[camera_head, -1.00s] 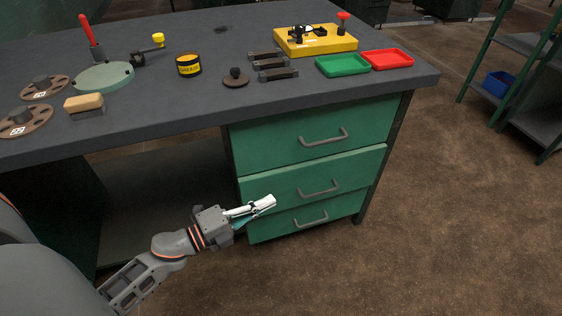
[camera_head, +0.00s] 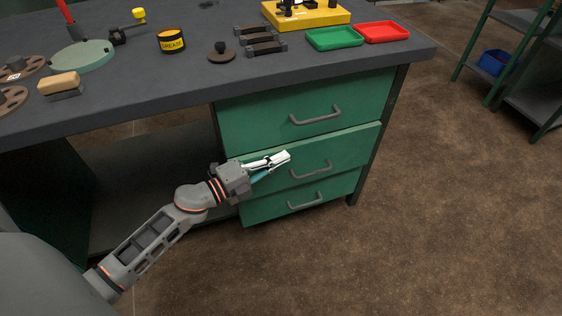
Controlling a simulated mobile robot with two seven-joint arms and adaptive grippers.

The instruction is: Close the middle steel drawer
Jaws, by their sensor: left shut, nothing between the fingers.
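The green middle drawer (camera_head: 349,149) stands out a little from the front of the workbench, between the top drawer (camera_head: 258,121) and the bottom drawer (camera_head: 262,210). Its grey bar handle (camera_head: 311,171) is at the middle of its front. My left gripper (camera_head: 284,158) is shut and empty. Its fingertips are in front of the middle drawer's front, just left of and above the handle. I cannot tell whether they touch the drawer. My right gripper is out of view.
The dark workbench top (camera_head: 190,77) overhangs the drawers and holds a green tray (camera_head: 335,38), a red tray (camera_head: 383,32) and a grease tin (camera_head: 172,40). An open bay lies left of the drawers. The brown floor at right is clear up to the shelf rack (camera_head: 535,91).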

